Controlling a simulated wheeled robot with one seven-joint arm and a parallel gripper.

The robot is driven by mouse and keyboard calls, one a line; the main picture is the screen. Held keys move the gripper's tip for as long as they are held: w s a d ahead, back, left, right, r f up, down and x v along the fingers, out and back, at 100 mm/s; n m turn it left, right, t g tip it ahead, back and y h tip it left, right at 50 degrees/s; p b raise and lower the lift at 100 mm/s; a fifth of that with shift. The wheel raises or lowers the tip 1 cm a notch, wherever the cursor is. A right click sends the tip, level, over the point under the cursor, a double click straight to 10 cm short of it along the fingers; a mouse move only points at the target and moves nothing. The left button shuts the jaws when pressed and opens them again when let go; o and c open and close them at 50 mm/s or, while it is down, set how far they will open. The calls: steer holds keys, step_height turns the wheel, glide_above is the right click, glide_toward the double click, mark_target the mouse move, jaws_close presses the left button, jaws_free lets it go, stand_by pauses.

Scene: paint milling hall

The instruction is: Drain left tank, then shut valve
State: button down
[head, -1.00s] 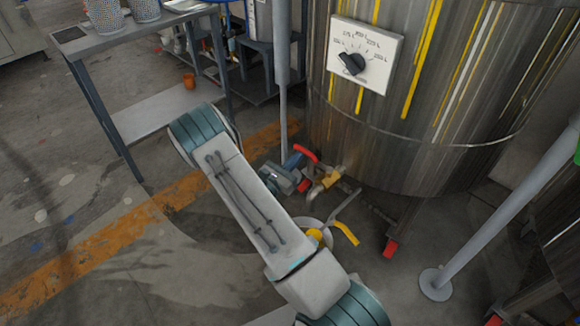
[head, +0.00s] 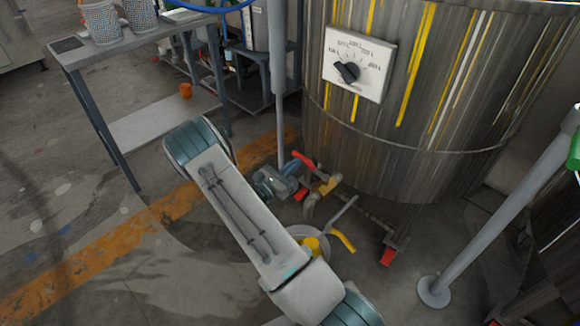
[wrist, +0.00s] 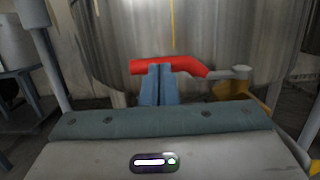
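The large steel tank (head: 420,110) with yellow and white paint streaks fills the upper right of the head view. A valve with a red lever handle (head: 304,159) and a brass-yellow body (head: 327,187) sits low at its front. In the wrist view the red handle (wrist: 190,66) lies roughly level across the picture, with the yellow body (wrist: 235,90) to its right. My gripper (wrist: 159,70) has its two blue fingers together, overlapping the handle's left part. Whether they touch it I cannot tell. In the head view my gripper (head: 295,166) is beside the handle.
A dial plate (head: 358,65) is on the tank. A pale round container (head: 318,255) with yellow parts is below the valve, partly behind my arm. A grey post (head: 278,90) stands left of the tank; another slanted post (head: 500,220) stands right. A metal table (head: 70,55) is at left.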

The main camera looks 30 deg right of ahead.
steer(key=p+v, duration=0.2)
steer(key=v, duration=1.2)
steer(key=s+d+r+m+g+y+p, duration=0.2)
steer(key=s+r+m+g+y+p, duration=0.3)
steer(key=r, duration=0.8)
steer(key=s+d+r+m+g+y+p, duration=0.1)
steer(key=s+r+m+g+y+p, duration=0.2)
steer(key=s+r+m+g+p, duration=0.7)
steer(key=s+a+r+m+t+y+p, duration=0.2)
steer(key=r+t+y+p, duration=0.1)
steer(key=r, duration=0.6)
steer(key=s+a+r+m+t+y+p, duration=0.2)
steer(key=a+r+t+y+p, duration=0.1)
steer(key=r, duration=0.7)
steer(key=s+a+r+m+t+y+p, duration=0.2)
steer(key=r+t+y+p, duration=0.3)
steer(key=r, duration=0.5)
steer(key=shift+s+a+m+t+p, duration=0.3)
steer(key=shift+s+a+m+p, duration=0.05)
steer(key=shift+m+p, duration=0.1)
steer(key=shift+s, duration=0.1)
